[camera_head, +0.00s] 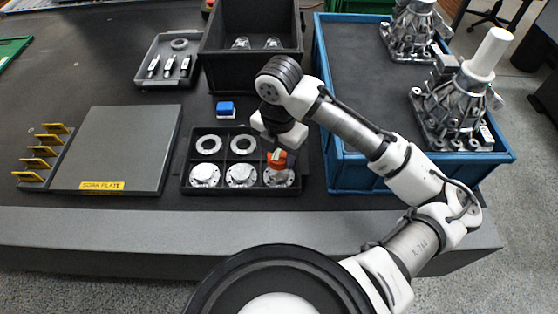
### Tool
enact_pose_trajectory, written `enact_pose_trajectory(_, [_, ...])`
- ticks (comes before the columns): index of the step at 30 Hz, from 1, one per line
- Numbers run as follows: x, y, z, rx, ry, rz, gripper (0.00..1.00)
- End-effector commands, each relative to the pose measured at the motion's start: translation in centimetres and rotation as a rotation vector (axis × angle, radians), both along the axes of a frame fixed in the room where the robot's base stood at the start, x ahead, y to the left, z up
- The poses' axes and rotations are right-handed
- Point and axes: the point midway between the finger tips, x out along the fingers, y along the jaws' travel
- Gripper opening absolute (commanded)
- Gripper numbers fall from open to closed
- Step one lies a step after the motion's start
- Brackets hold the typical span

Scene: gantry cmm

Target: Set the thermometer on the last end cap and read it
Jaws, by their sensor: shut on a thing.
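A black compartment tray (224,187) holds silver flanged end caps in its front row: a left one (205,175), a middle one (241,176) and a right one (275,180). My gripper (279,161) points down over the right end cap and is shut on a small orange thing, which looks like the thermometer (277,157). The orange thing is at or just above the right cap. I cannot tell whether they touch. My gripper partly hides the orange thing and the back right compartment. No reading can be made out.
Two silver rings (209,144) lie in the tray's back row. A blue block (225,107) stands behind it. The soak plate (118,145) is left. A black bin (245,80) stands behind.

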Motion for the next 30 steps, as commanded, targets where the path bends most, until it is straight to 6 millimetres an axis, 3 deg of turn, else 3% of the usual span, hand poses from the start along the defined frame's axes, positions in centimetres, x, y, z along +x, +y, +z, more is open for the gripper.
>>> enact_pose_trajectory(8, [0.0, 0.0, -3.5, 0.000, 0.001, 0.000, 0.20])
enact_pose_trajectory(20, [0.0, 0.0, -4.1, 0.000, 0.000, 0.000, 0.20])
enact_pose_trajectory(21, [0.0, 0.0, -4.1, 0.000, 0.000, 0.000, 0.49])
enact_pose_trajectory(26, [0.0, 0.0, -4.0, 0.000, 0.000, 0.000, 0.69])
enact_pose_trajectory(30, [0.0, 0.0, -4.0, 0.000, 0.000, 0.000, 0.69])
